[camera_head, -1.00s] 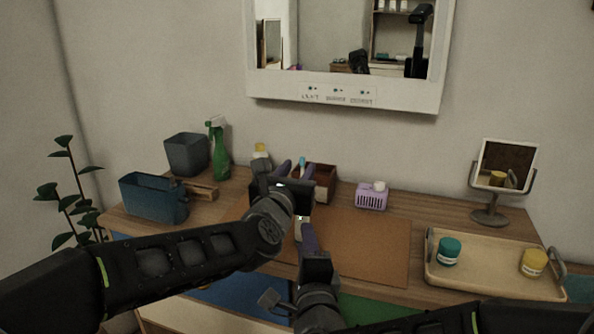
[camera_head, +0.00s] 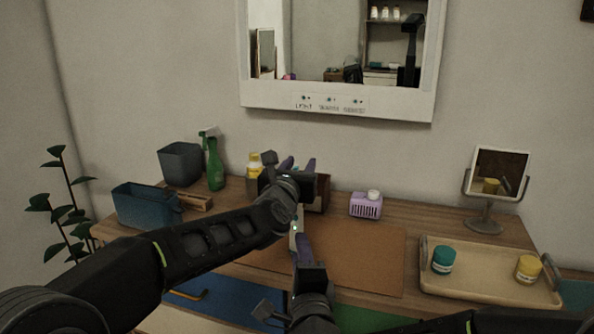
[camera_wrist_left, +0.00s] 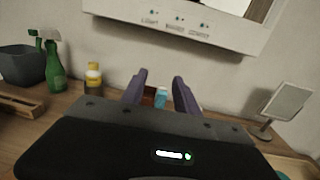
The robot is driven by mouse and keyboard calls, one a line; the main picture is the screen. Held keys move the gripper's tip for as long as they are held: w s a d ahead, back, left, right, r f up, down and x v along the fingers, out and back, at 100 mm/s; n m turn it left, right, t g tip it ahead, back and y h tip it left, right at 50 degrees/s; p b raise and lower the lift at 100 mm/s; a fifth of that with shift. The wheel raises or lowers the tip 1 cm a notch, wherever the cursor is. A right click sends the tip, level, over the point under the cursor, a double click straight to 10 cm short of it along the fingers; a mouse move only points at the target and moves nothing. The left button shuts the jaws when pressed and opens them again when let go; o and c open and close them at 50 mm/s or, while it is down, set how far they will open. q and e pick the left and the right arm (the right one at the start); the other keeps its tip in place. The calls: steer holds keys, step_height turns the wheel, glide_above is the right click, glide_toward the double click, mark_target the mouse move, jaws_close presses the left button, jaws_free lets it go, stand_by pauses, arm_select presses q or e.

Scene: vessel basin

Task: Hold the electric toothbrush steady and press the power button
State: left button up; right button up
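A slim white piece, which looks like the electric toothbrush (camera_head: 296,228), shows at the fingertips of my right gripper (camera_head: 300,240) in the head view. The right fingers look closed around it. Its upper part is hidden behind my left gripper and wrist, and I cannot make out its power button. My left gripper (camera_head: 298,164) is higher, with its two purple fingers apart and nothing seen between them in contact. In the left wrist view those open fingers (camera_wrist_left: 160,85) point toward the wall. A cyan-topped object (camera_wrist_left: 160,97) shows in the gap beyond them.
A brown box (camera_head: 321,192) stands behind the left gripper. A green spray bottle (camera_head: 214,165), bins and a yellow-capped bottle (camera_head: 254,165) are left. A purple basket (camera_head: 366,206), a mirror (camera_head: 498,175) and a tray (camera_head: 480,292) with two jars are right. The brown mat (camera_head: 365,255) is mostly clear.

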arm_select(q)
steer(key=shift+c, duration=0.3)
jaws_close()
stand_by(0.4)
arm_select(e)
jaws_close()
stand_by(1.6)
